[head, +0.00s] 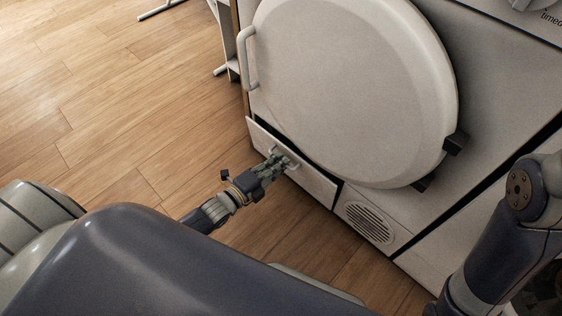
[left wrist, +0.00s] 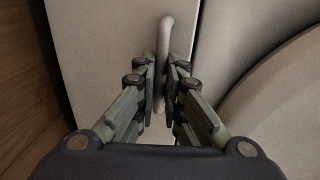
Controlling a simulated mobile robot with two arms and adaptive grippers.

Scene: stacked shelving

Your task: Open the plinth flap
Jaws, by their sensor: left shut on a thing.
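The plinth flap (head: 315,183) is the pale panel low on the white machine, below the round door. Its top edge leans out from the machine, with a dark gap behind it, so it stands partly open. In the left wrist view the flap (left wrist: 95,50) fills the left and middle. Its handle (left wrist: 166,32) is a pale bar that runs down between my fingers. My left gripper (head: 283,163) is at the handle; in the wrist view the left gripper (left wrist: 163,85) is shut on it. My right gripper is not in view.
The large round door (head: 355,85) sits just above the flap. A vent grille (head: 368,221) is to the flap's right. A metal rack (head: 226,35) stands left of the machine. The wooden floor (head: 90,110) at the left is clear.

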